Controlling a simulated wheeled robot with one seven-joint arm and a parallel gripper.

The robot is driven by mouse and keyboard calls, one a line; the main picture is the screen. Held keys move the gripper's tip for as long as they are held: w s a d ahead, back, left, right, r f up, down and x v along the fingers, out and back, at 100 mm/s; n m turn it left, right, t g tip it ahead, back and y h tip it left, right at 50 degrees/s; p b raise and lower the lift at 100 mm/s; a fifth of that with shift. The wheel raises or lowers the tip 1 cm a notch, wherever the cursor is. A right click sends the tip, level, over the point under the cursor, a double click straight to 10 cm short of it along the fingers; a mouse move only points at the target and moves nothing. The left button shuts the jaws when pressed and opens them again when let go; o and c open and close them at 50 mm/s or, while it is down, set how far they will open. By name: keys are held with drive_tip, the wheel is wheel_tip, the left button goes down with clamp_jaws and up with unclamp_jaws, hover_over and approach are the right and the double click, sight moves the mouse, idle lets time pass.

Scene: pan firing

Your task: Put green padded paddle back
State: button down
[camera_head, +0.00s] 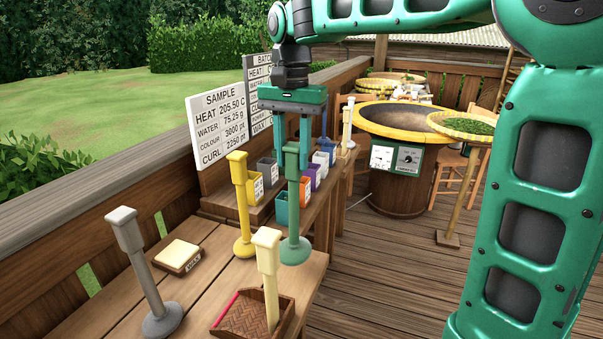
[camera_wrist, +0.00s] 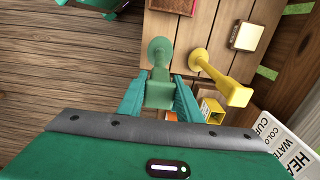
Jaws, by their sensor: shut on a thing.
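The green padded paddle (camera_head: 295,249) is upright, with a round green pad at its lower end and a block-shaped top. My gripper (camera_head: 291,163) is shut on its top from above. In the wrist view the paddle's top (camera_wrist: 159,94) sits between the two fingers of my gripper (camera_wrist: 160,98), with its round pad beyond. The pad appears at the right edge of the wooden bench (camera_head: 200,262); I cannot tell whether it touches the bench. A similar yellow paddle (camera_head: 242,205) stands just to its left.
A grey paddle (camera_head: 148,275) and a cream paddle (camera_head: 269,270) stand nearby, the cream one at a woven tray (camera_head: 230,323). A wax block (camera_head: 180,257) lies on the bench. Small coloured boxes (camera_head: 307,193) stand behind. A yellow-rimmed pan (camera_head: 400,122) is farther back.

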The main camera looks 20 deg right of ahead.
sight(298, 172)
drive_tip(key=shift+w+d+f, duration=0.45)
drive_tip(key=shift+d+f, duration=0.15)
drive_tip(key=shift+d, duration=0.25)
drive_tip(key=shift+f, duration=1.75)
drive_tip(key=c, duration=1.3)
unclamp_jaws()
drive_tip(key=shift+f, duration=0.1)
drive_tip(key=r, duration=1)
drive_tip(key=shift+a+r, duration=0.35)
drive_tip(key=shift+a, duration=0.05)
